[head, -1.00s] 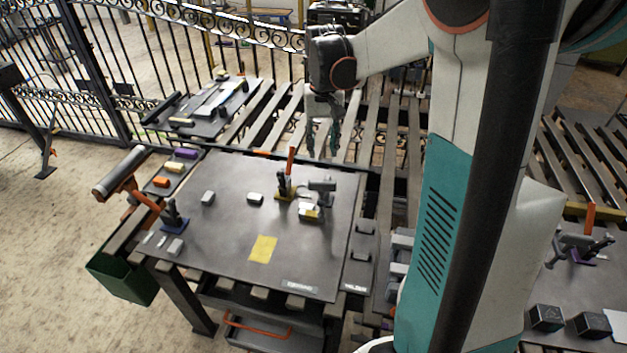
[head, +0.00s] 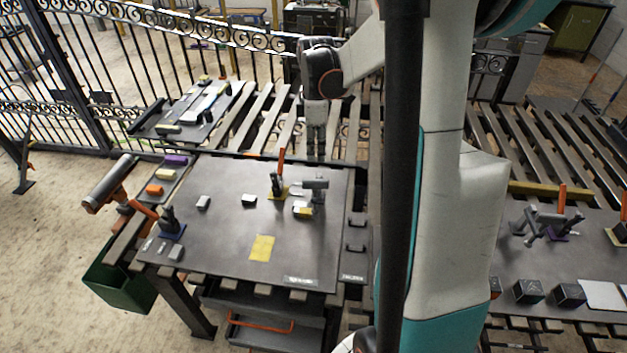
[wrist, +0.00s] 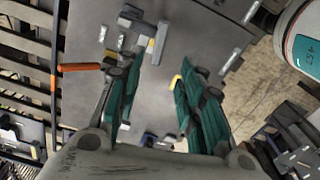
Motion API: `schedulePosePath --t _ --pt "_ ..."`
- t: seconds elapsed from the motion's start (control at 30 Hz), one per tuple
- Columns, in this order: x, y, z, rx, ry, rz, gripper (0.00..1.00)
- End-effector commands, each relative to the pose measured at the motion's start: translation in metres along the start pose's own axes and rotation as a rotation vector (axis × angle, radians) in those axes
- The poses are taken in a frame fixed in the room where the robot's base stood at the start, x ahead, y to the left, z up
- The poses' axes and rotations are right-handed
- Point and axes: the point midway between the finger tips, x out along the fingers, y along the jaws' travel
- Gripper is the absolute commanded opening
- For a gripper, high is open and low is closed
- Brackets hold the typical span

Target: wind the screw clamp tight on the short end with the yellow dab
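The grey screw clamp (head: 316,184) stands near the back right of the dark table (head: 215,240). The short end with the yellow dab (head: 302,210) lies at its foot, with a pale piece beside it. I cannot tell how tightly the clamp sits. In the wrist view, the clamp (wrist: 134,22) and the yellow-marked piece (wrist: 152,48) show near the top, beyond my left finger. My gripper (head: 316,152) points down over the table's back edge, behind and above the clamp. Its fingers (wrist: 160,100) are apart with nothing between them.
An orange-handled clamp on a yellow base (head: 278,190) stands just left of the screw clamp. A yellow sheet (head: 262,247) lies near the front. The table's middle is mostly clear.

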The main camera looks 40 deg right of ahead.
Motion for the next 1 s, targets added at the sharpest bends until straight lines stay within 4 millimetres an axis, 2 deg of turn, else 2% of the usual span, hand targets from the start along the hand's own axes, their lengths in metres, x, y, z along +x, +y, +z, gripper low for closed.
schedulePosePath --t 0.4,0.6,0.8,1.0 --pt "0.08 0.0 0.0 0.002 0.0 0.0 0.35" --pt "0.111 0.0 0.0 0.002 0.0 0.0 0.35" --pt "0.125 0.0 0.0 0.002 0.0 0.0 0.35" --pt "0.127 0.0 0.0 0.002 0.0 0.0 0.35"
